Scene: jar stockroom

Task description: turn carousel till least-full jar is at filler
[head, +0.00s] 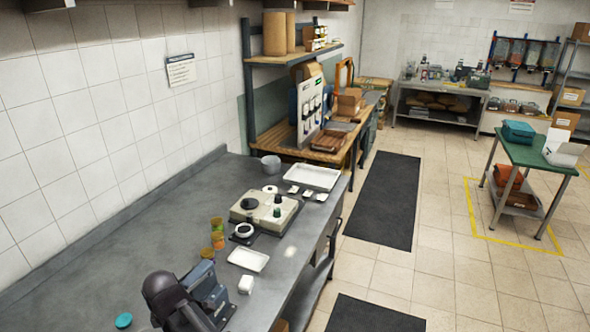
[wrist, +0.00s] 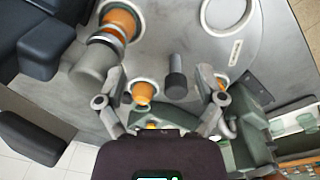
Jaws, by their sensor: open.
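In the wrist view a grey round plate (wrist: 165,45), apparently the carousel, fills the upper middle. Orange-filled jars sit in pale rings: one at the upper left (wrist: 120,22), one near the middle (wrist: 144,92), and another partly hidden by the right finger. Their fill levels cannot be compared from here. A grey cylinder (wrist: 92,66) stands by the upper-left jar; whether it is the filler is unclear. A dark upright peg (wrist: 177,78) stands on the plate. My gripper (wrist: 162,101) is open, its fingers spread on either side of the middle jar and peg, with nothing held.
An empty pale ring (wrist: 224,14) is at the plate's upper right. In the head view, a beige machine (head: 285,222), white trays (head: 314,177) and stacked orange jars (head: 217,232) stand on the grey counter (head: 110,255). Bare counter lies left of them.

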